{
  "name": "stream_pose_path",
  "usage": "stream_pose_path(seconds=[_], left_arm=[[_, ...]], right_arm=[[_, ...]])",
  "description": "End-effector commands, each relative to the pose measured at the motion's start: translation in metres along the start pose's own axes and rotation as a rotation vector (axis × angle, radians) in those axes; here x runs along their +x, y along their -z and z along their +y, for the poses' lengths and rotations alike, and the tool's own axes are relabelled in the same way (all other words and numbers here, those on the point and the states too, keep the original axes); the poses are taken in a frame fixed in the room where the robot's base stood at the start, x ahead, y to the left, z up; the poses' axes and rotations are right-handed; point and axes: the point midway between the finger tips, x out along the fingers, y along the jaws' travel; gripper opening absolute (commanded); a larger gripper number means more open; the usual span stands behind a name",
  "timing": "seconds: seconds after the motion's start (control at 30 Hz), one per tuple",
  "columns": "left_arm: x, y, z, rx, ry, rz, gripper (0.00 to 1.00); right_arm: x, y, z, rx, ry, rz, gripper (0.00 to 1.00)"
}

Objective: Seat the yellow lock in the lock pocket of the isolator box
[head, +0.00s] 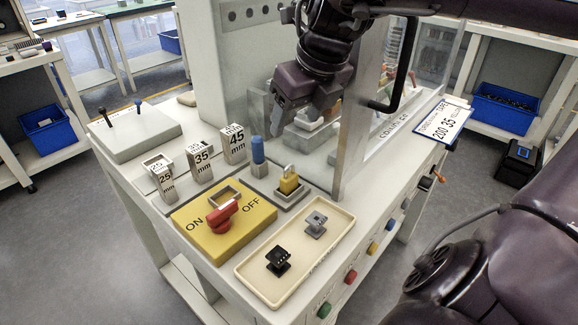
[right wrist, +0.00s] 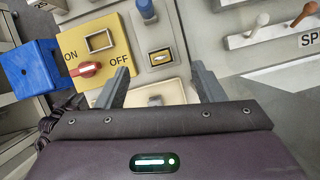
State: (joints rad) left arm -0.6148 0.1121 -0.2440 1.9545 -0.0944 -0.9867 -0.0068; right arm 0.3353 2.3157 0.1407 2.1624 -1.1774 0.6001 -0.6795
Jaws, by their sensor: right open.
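The yellow lock (head: 289,181) stands upright in a small grey holder (head: 291,199) on the bench, its shackle up. It also shows in the right wrist view (right wrist: 160,57), seen from above, ahead of and between the fingertips. The yellow isolator box (head: 258,205) is left of the lock, with a red handle (head: 224,211) between ON and OFF. Its square lock pocket (head: 222,197) looks empty, also in the right wrist view (right wrist: 99,41). My right gripper (head: 287,115) is open above the bench; its fingers (right wrist: 162,82) hold nothing. My left gripper is not in view.
A blue cylinder (head: 258,157) stands just behind the lock. A cream tray (head: 249,271) with a black and a grey connector lies in front. Blocks marked 25, 35 and 45 (head: 234,144) stand behind the box. A clear panel (head: 352,150) rises right of the lock.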

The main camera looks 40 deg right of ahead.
Motion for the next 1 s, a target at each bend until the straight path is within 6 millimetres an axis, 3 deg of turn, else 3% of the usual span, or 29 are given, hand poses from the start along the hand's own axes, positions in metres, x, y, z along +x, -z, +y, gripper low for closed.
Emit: stream_pose_path(seconds=[0.03, 0.2, 0.47, 0.87, 1.0], left_arm=[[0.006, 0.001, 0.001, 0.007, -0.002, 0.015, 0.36], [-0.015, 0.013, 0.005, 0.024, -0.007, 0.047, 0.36], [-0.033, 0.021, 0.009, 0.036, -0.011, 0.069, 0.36], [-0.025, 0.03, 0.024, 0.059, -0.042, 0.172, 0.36], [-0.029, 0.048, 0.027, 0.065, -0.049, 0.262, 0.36]], right_arm=[[0.024, 0.01, 0.0, 0.0, 0.0, 0.0, 0.62], [0.051, 0.021, 0.0, 0.0, 0.0, 0.0, 0.62], [0.066, 0.026, 0.0, 0.0, 0.0, 0.001, 0.62], [0.115, 0.032, 0.003, -0.001, -0.001, 0.004, 0.62], [0.132, 0.033, 0.003, 0.0, -0.001, 0.003, 0.62]])
